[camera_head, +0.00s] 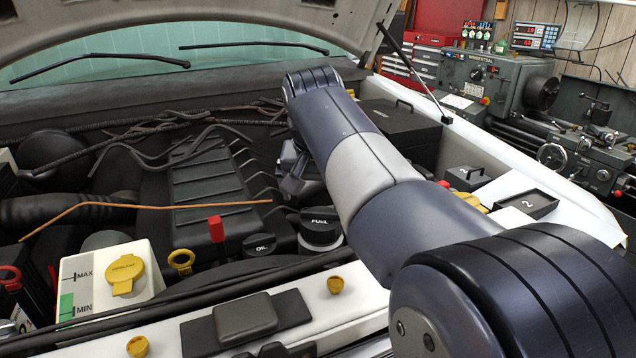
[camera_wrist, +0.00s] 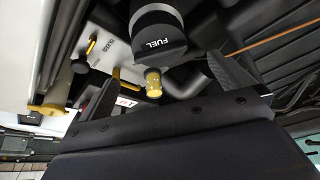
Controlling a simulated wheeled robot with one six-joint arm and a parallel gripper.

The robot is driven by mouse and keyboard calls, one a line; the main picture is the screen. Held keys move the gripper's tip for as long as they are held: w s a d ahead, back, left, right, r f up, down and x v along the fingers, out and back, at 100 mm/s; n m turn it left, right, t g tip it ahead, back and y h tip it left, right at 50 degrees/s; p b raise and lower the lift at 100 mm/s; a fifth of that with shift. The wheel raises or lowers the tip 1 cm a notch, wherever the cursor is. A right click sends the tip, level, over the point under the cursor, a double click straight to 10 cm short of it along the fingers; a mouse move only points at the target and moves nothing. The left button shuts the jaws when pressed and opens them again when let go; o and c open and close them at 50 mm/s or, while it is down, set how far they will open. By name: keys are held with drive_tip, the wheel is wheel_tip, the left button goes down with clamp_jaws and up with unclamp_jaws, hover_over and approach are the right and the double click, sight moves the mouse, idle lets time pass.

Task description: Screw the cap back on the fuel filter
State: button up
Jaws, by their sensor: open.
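The fuel filter's black cap (camera_head: 320,218), marked FUEL, sits at the top of the filter, with a pale band (camera_head: 321,247) just below it. The cap also shows in the wrist view (camera_wrist: 158,38), at the top middle, with the pale band beyond it. I cannot tell how far it is threaded. My gripper (camera_wrist: 165,88) is open, its two dark fingers apart to either side below the cap in the wrist view. I see nothing held between them. In the head view, my arm hides most of the gripper, which is behind and above the cap.
A black OIL cap (camera_head: 260,245) stands left of the filter, near a red handle (camera_head: 216,230) and a yellow ring handle (camera_head: 181,261). A copper-coloured rod (camera_head: 150,208) crosses the engine. A white reservoir (camera_head: 105,280) is at left. A small black tray (camera_head: 528,203) lies on the right fender.

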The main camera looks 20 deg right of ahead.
sight(319, 212)
drive_tip(key=x, duration=0.8)
drive_tip(key=shift+c, duration=0.4)
drive_tip(key=c, duration=1)
drive_tip(key=m+g+h+p, duration=0.1)
drive_tip(key=m, duration=0.2)
drive_tip(key=shift+m, duration=0.4)
drive_tip(key=shift+c, duration=0.2)
drive_tip(key=m+g+h+p, duration=0.1)
drive_tip(key=m, duration=0.3)
drive_tip(key=m+g+p, duration=0.1)
drive_tip(key=m+g, duration=0.1)
drive_tip(key=m, duration=0.2)
drive_tip(key=shift+p, duration=0.3)
drive_tip(key=m+g, duration=0.1)
drive_tip(key=m, duration=0.2)
drive_tip(key=shift+f+p, duration=0.1)
drive_tip(key=shift+p, duration=0.3)
drive_tip(key=o, duration=1.1)
